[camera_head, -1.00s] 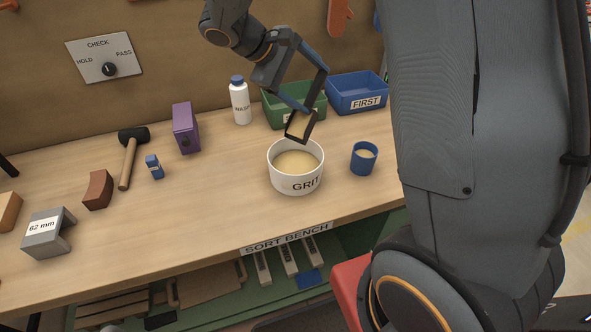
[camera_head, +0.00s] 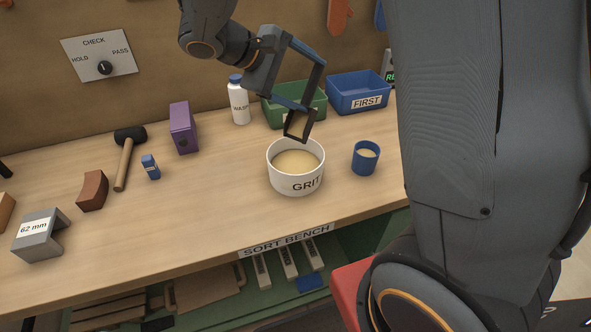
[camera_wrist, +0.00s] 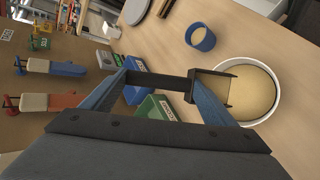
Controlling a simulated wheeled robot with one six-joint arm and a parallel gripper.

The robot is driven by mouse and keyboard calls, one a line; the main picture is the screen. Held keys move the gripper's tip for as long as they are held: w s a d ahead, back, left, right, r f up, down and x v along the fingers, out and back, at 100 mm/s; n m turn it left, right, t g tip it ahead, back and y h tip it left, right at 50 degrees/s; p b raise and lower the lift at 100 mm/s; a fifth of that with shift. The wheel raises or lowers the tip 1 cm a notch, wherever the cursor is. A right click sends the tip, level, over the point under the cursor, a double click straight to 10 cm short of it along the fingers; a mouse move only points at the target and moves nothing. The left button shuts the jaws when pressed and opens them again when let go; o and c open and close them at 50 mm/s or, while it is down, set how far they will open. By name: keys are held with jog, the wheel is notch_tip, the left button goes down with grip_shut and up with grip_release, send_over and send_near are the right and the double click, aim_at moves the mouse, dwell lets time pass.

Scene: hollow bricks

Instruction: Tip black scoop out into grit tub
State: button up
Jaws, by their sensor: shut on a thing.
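The grit tub (camera_head: 283,183) is a round white tub labelled GRIT, holding pale tan grit, upright on the bench. It also shows at the right of the wrist view (camera_wrist: 277,97). My gripper (camera_head: 316,91) is shut on the black scoop (camera_head: 291,135), with a dark bar between its blue fingers in the wrist view (camera_wrist: 160,82). The scoop (camera_wrist: 196,85) is tilted, just above the tub's back rim, and overlaps the tub in the wrist view. Tan shows within the scoop's rim; I cannot tell whether this is its load or the grit beyond.
A blue cup (camera_head: 365,164) with tan contents stands right of the tub. Behind are a green bin (camera_head: 275,115), a blue bin (camera_head: 358,101) labelled FIRST and a white bottle (camera_head: 239,106). A mallet (camera_head: 124,165) and blocks lie left. The bench front (camera_head: 190,225) is clear.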

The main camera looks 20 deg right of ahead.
jog(key=shift+a, duration=0.1)
jog(key=shift+s+a+t+h+b, duration=0.35)
jog(key=shift+a+h+b, duration=0.1)
jog(key=shift+b, duration=0.3)
jog(key=shift+s+a+r+h+b, duration=0.25)
jog(key=shift+s+a+r+b, duration=0.05)
jog(key=shift+r+b, duration=0.05)
jog(key=shift+s+a+r+m+t+h+b, duration=0.2)
jog(key=shift+s+a+m+t+h+b, duration=0.3)
jog(key=shift+s+a+h+b, duration=0.45)
jog(key=shift+w+d, duration=0.1)
jog(key=shift+w, duration=0.15)
